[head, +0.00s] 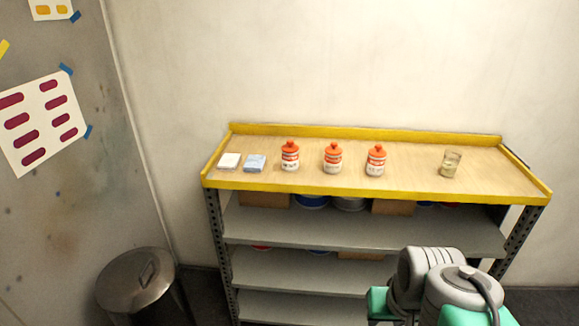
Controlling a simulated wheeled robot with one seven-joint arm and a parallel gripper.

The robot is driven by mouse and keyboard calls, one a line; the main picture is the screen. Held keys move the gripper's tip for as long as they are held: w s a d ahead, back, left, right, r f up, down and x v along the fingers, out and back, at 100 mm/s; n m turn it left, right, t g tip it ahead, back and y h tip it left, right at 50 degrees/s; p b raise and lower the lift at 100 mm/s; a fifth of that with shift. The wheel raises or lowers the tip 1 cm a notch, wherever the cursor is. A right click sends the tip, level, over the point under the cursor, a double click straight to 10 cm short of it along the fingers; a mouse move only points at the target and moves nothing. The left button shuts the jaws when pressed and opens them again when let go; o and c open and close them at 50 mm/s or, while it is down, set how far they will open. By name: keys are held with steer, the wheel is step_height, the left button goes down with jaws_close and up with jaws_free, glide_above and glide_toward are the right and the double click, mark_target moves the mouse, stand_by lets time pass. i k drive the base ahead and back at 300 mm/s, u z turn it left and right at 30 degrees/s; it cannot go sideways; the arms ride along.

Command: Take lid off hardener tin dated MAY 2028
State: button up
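Three small white tins with orange-red bands and orange-red lids stand upright in a row on the bench top: a left tin (290,157), a middle tin (333,158) and a right tin (376,161). All three lids are on. The printing on their labels is too small to read, so I cannot tell which one bears MAY 2028. My arm shows at the lower right, in front of the shelves and well short of the tins. My gripper itself cannot be made out.
The wooden bench top (415,176) has a raised yellow rim. A white pad (229,160) and a blue cloth (255,163) lie left of the tins; a glass jar (450,165) stands right. Shelves below hold cans and boxes. A metal bin (140,290) stands at lower left.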

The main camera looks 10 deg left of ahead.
mark_target(378, 151)
steer(key=u, duration=0.45)
steer(key=k, duration=1.1)
steer(key=z, duration=0.2)
steer(key=i, duration=0.65)
steer(key=z, duration=0.25)
